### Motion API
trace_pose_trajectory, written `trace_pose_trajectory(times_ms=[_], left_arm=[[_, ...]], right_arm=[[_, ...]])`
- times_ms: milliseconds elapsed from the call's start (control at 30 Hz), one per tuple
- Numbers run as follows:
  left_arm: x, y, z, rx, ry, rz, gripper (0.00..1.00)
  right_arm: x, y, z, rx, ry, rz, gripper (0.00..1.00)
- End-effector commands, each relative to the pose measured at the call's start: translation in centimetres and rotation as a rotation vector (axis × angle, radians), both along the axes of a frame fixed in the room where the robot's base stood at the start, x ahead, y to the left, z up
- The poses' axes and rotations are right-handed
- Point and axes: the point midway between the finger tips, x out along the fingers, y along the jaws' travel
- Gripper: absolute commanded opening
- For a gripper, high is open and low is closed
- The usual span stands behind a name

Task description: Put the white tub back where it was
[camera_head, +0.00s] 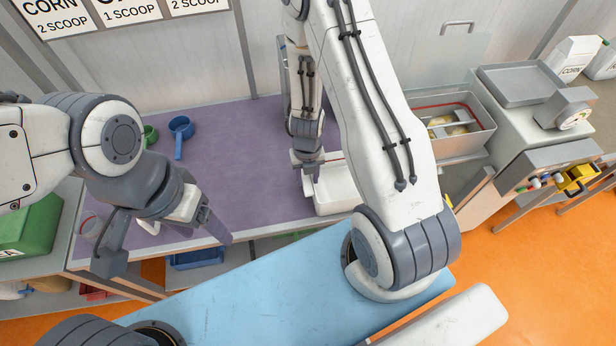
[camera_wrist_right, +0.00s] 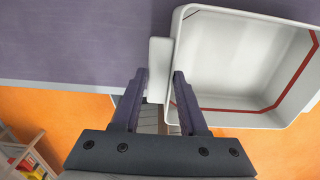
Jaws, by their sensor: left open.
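The white tub (camera_head: 336,190) stands upright at the front edge of the purple-topped table, partly hidden behind my right arm in the head view. In the right wrist view the tub (camera_wrist_right: 240,65) is empty, with a red line around its inner wall and a pale tab (camera_wrist_right: 160,62) on its side. My right gripper (camera_wrist_right: 160,80) is at this tab, its fingers apart on either side of it; no firm grip shows. In the head view my right gripper (camera_head: 312,172) is at the tub's left side. My left gripper (camera_head: 165,242) is open and empty over the table's front left edge.
The purple table top (camera_head: 235,150) is clear in the middle. Blue (camera_head: 180,128) and green (camera_head: 150,135) scoops lie at its left. A metal bin (camera_head: 455,125) and a scale (camera_head: 566,108) stand to the right. A blue surface (camera_head: 260,285) is in front.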

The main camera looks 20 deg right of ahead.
Motion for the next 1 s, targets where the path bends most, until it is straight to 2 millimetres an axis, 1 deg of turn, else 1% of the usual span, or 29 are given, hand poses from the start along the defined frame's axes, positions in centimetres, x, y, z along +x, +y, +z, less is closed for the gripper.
trace_pose_trajectory(times_ms=[33, 67, 333, 467, 567, 1000], left_arm=[[0.0, 0.0, 0.0, 0.0, 0.0, 0.0, 0.69], [0.0, 0.0, 0.0, 0.0, 0.0, 0.0, 0.69], [0.0, 0.0, 0.1, 0.0, 0.0, 0.0, 0.69], [0.0, 0.0, 0.7, 0.0, 0.0, -0.001, 0.69], [0.0, 0.0, 1.8, 0.0, 0.0, -0.002, 0.69], [0.0, 0.0, 8.9, 0.0, -0.001, -0.008, 0.69]], right_arm=[[0.0, 0.0, 0.0, 0.0, 0.0, 0.0, 0.65], [0.0, 0.0, 0.0, 0.0, 0.0, 0.0, 0.68], [0.0, 0.0, 0.1, 0.0, 0.0, 0.001, 0.68], [0.0, 0.0, 0.7, 0.0, 0.0, 0.002, 0.68], [0.0, 0.0, 1.8, 0.0, 0.0, 0.001, 0.68], [0.0, 0.0, 8.9, 0.0, 0.0, 0.0, 0.68]])
